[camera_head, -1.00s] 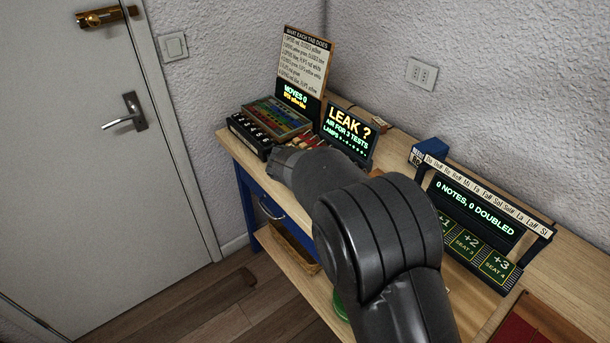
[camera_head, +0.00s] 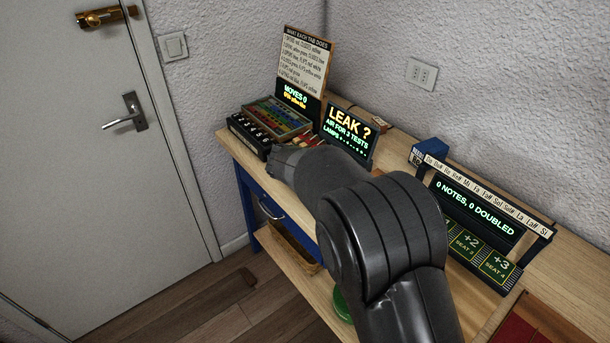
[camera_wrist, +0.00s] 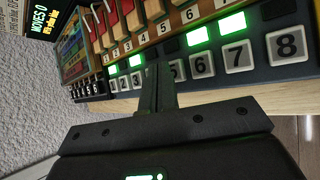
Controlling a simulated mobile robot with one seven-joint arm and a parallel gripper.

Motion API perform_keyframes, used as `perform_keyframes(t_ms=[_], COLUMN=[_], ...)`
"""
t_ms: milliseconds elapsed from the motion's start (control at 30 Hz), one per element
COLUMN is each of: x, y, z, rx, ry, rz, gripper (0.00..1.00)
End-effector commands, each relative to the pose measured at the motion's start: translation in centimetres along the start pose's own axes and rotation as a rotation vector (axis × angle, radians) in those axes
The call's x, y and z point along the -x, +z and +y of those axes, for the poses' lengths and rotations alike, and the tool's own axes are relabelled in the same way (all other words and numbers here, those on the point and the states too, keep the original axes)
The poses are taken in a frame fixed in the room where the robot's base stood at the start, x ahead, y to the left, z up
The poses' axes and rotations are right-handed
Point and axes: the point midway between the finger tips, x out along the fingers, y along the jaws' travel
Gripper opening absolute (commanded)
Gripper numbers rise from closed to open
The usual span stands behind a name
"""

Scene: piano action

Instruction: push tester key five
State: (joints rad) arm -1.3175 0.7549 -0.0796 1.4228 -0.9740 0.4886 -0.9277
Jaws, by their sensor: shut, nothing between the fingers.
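The tester is a dark strip of numbered square keys with a lamp above each, seen in the wrist view. Key five (camera_wrist: 180,69) is partly covered by my fingers; the right part of its numeral shows. My gripper (camera_wrist: 160,66) is shut and empty, its fingertips over the strip at key five's left side, where key four is hidden. I cannot tell whether they touch. Keys six (camera_wrist: 203,64), seven (camera_wrist: 238,56) and eight (camera_wrist: 286,46) are clear to the right. The lamps above six and seven are green; those above five and eight are dark. In the head view my arm hides the gripper.
In the head view, a "LEAK ?" screen (camera_head: 348,130) stands behind my wrist, a multicoloured box (camera_head: 277,118) lies left, and a notes display (camera_head: 474,207) stands right.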

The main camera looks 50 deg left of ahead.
Motion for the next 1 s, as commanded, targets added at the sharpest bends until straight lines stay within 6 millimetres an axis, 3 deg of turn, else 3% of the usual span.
perform_keyframes(t_ms=[600, 1000], x=[3.9, 4.2], y=[2.9, 3.0], z=[2.9, 3.0], rx=[-0.002, 0.000], ry=[0.001, 0.001], rz=[-0.001, 0.000], gripper=[0.00, 0.00])
